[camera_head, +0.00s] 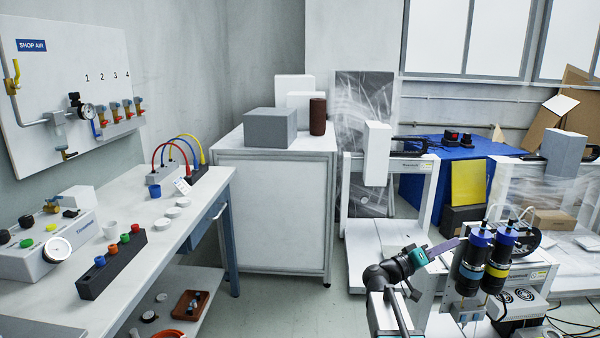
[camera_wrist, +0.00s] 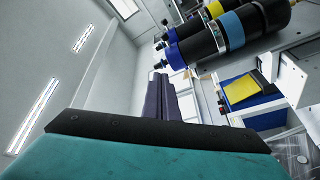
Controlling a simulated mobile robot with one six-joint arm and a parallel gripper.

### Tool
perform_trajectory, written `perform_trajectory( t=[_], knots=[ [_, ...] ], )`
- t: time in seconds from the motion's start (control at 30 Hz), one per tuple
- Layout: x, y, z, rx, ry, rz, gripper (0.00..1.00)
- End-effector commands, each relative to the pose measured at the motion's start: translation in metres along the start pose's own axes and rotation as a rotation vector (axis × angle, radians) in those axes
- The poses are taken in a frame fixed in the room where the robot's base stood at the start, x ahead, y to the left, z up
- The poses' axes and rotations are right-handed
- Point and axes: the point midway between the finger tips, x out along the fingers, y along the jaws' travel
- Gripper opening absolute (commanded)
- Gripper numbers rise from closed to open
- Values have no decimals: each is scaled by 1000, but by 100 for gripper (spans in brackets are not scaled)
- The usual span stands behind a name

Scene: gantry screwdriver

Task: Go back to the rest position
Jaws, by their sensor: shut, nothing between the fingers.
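My gripper (camera_head: 457,242) is at the lower right in the head view, its teal body to the left and its purple fingers pointing right. In the wrist view the two fingers (camera_wrist: 160,77) lie together, shut, with nothing between them. Two black screwdriver bodies with blue caps hang side by side just right of the fingertips: one with a yellow band (camera_head: 499,252), one with a blue band (camera_head: 470,272). In the wrist view both lie at the upper right, apart from the fingers. Their lower ends are partly hidden in the wrist view.
A workbench (camera_head: 125,215) with a black block of coloured knobs (camera_head: 110,265) stands at the left. A white cabinet (camera_head: 270,215) bearing boxes stands at the back. White gantry frames (camera_head: 434,190) and a blue-covered table (camera_head: 480,147) are behind the arm. Floor left of my arm is clear.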

Motion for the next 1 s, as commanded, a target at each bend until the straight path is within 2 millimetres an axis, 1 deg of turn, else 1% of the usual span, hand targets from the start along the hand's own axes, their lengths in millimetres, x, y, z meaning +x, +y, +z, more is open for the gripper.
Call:
perform_trajectory(
  t=[0.03, 0.17, 0.37, 0.47, 0.77, 0.97, 1.0],
  knots=[
    [-1, 2, 0, -15, -5, -14, 0],
    [-7, -9, 13, -42, -29, -54, 0],
    [-20, -26, 42, -83, -85, -129, 0],
    [-28, -35, 60, -106, -121, -171, 0],
    [-60, -55, 124, -195, -254, -312, 0],
    [-90, -62, 174, -266, -363, -417, 0],
    [-97, -62, 186, -282, -387, -440, 0]
  ],
)
